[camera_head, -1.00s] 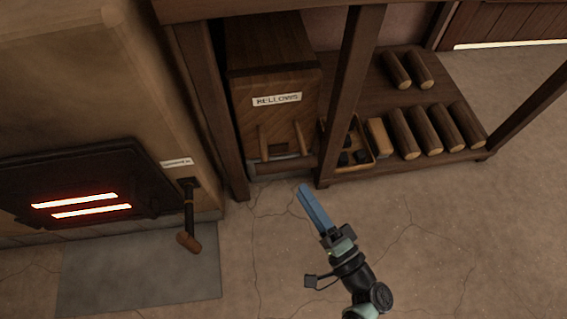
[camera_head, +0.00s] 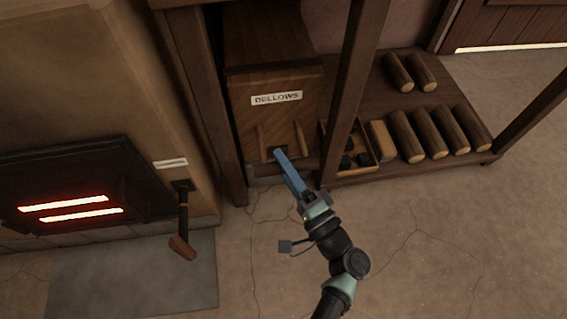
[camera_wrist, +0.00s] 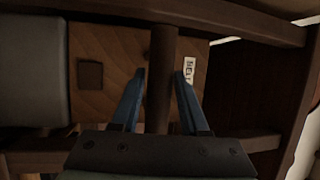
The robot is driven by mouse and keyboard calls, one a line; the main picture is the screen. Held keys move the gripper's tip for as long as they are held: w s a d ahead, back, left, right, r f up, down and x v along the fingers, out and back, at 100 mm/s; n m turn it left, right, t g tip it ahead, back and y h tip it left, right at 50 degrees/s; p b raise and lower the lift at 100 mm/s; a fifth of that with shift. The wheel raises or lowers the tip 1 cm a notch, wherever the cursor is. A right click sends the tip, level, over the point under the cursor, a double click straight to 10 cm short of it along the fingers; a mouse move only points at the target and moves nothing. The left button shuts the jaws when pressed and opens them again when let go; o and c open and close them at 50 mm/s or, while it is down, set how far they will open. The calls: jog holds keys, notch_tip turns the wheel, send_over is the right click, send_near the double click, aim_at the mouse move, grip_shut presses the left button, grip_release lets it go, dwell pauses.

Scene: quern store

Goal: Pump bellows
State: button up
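The bellows (camera_head: 240,112) is a wooden box with a "BELLOWS" label (camera_head: 277,98), standing in the bay under the shelf frame. Two pegs stick out of its front, with a dark wooden crossbar low at their ends. My gripper (camera_head: 278,154) reaches to the front of the box and covers part of that bar. In the wrist view the round dark bar (camera_wrist: 162,100) lies between the two blue fingers of my gripper (camera_wrist: 160,74). The fingers are apart, one on each side of the bar, with a gap showing at the left finger. A square dark opening (camera_wrist: 90,75) shows on the box.
A furnace door (camera_head: 75,190) with glowing slots is at the left, with a hanging lever (camera_head: 183,220) beside it. A wooden post (camera_head: 350,90) stands right of the bellows. Logs (camera_head: 425,135) and a tray of dark lumps (camera_head: 366,158) lie on the low shelf.

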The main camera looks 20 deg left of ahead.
grip_shut()
dwell(1.1)
